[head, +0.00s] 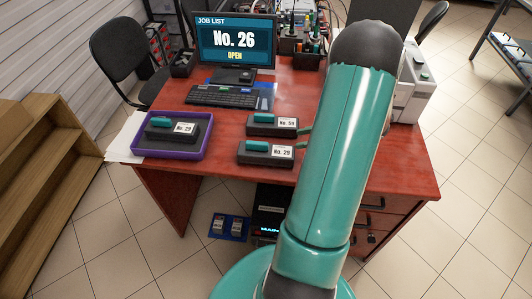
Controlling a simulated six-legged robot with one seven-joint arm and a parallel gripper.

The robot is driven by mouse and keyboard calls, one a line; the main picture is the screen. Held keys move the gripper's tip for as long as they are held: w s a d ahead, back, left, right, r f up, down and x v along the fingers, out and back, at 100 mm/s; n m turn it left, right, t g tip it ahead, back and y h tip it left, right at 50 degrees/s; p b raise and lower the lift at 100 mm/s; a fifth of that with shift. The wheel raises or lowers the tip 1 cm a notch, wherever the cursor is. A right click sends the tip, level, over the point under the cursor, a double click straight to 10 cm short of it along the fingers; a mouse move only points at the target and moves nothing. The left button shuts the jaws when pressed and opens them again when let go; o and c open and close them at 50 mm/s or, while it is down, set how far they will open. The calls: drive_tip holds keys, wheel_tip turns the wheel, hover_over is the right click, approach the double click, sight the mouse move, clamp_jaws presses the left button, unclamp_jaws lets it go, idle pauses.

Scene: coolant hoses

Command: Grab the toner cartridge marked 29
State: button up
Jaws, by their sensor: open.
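Three dark toner cartridges with teal tops and white labels are on the red-brown desk (330,90). The left cartridge (158,131) lies in a purple tray and its small label seems to read No. 29. The front middle cartridge (252,156) lies on the desk, and its label also seems to read No. 29. The cartridge behind it (260,127) seems to read No. 59. My gripper (301,138) is mostly hidden behind my teal arm.
A monitor (234,42) reads JOB LIST, No. 26, OPEN. A keyboard (231,97) lies before it. The purple tray (140,150) is at the desk's left edge, beside white paper (125,142). A white machine (414,88) stands right. Bare desk lies between tray and middle cartridges.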

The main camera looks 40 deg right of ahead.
sight(266, 143)
drive_tip(key=x, duration=1.3)
drive_tip(key=shift+a, duration=0.3)
clamp_jaws()
